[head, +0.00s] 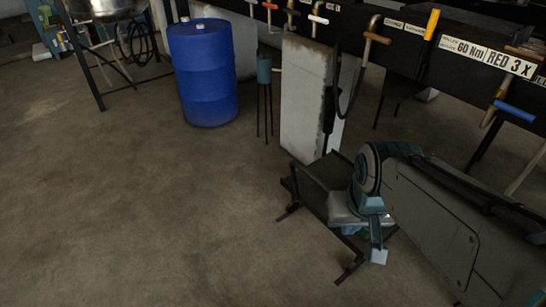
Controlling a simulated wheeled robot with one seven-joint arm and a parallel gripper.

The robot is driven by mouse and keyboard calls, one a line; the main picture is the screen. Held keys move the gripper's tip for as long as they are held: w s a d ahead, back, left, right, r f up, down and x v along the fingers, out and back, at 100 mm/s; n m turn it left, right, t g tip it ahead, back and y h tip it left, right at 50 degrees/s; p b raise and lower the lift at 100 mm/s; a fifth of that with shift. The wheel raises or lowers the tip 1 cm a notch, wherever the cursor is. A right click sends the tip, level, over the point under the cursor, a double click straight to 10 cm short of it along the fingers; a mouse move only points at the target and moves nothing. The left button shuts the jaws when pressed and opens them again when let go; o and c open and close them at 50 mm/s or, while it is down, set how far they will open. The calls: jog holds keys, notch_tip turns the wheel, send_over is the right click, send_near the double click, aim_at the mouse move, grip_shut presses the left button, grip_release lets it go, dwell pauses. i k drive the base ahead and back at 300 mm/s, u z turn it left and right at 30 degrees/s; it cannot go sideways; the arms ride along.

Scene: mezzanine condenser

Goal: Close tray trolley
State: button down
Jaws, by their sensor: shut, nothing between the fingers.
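A low dark metal frame with a flat top (312,190) and splayed feet stands on the floor at the lower right in the head view; it looks like the tray trolley. My arm reaches across its right side and hides much of it. I cannot make out a separate tray or how far one is out. My gripper (378,256) points down at the trolley's front right side, shut and empty. I cannot tell whether it touches the trolley.
A blue drum (203,75) stands at the back, left of a worn pale cabinet (308,98). A small thin-legged stand (264,75) is between them. A dark labelled beam with handles (455,45) runs along the upper right. The floor (130,210) at left is clear.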

aim_at(312, 185)
jog(key=u, duration=0.05)
jog(key=i, duration=1)
